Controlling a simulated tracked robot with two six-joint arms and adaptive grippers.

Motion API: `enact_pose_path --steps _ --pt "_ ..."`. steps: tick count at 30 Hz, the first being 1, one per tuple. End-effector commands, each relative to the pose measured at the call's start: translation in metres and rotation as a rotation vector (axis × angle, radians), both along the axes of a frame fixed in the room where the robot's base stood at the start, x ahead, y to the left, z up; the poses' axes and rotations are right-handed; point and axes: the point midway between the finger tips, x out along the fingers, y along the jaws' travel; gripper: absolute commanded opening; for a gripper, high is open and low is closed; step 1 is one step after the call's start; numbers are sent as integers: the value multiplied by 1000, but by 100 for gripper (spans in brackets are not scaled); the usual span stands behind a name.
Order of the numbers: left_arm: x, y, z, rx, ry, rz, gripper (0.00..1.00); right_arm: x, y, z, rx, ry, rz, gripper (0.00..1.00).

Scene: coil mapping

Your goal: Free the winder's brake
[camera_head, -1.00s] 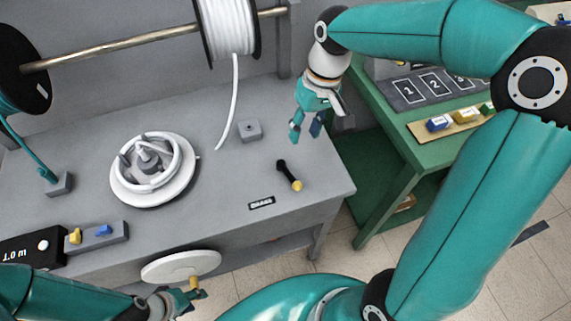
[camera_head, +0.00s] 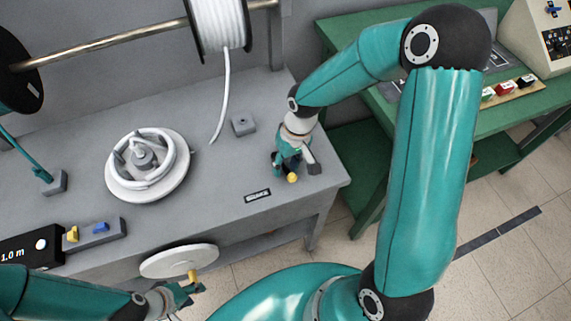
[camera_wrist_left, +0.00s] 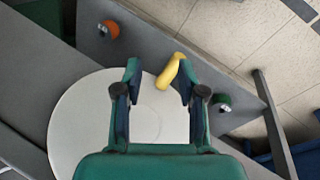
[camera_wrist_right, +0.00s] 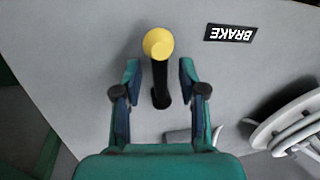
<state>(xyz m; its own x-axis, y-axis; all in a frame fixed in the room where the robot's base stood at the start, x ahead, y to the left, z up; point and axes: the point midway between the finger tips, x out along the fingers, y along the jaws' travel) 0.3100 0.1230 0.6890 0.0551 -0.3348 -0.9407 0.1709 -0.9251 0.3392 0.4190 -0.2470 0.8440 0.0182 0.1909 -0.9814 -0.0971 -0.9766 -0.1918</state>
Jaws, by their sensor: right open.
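The brake lever is a black shaft (camera_wrist_right: 160,88) with a yellow knob (camera_wrist_right: 158,43), beside a black BRAKE label (camera_wrist_right: 231,33) on the grey bench. In the head view its knob (camera_head: 292,178) shows just below my right gripper (camera_head: 288,162). In the right wrist view my right gripper (camera_wrist_right: 158,75) is open, with the lever between its fingers and a gap on both sides. My left gripper (camera_wrist_left: 158,72) is open at the yellow crank handle (camera_wrist_left: 172,72) of the white disc (camera_wrist_left: 75,120). The handle lies between its fingers, closer to the right one.
A white coil former (camera_head: 147,165) stands on the bench, with a white cable spool (camera_head: 220,25) on a rod behind. A small grey block (camera_head: 243,124) stands near the lever. A black display (camera_head: 28,250) reads 1.0 m. A green table (camera_head: 440,125) stands to the right.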

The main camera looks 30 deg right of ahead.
Motion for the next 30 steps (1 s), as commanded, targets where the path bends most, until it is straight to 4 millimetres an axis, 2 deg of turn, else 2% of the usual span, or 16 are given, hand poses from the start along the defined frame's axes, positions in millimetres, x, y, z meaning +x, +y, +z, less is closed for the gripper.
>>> enact_pose_path --steps 10,18,30 --pt "0 0 0 0 0 0 40 0 1 -4 0 0 -1 41" --pt "0 0 0 0 0 0 40 0 0 -4 0 0 -1 0" --pt "0 0 0 0 0 0 40 1 1 -4 0 -1 4 0"
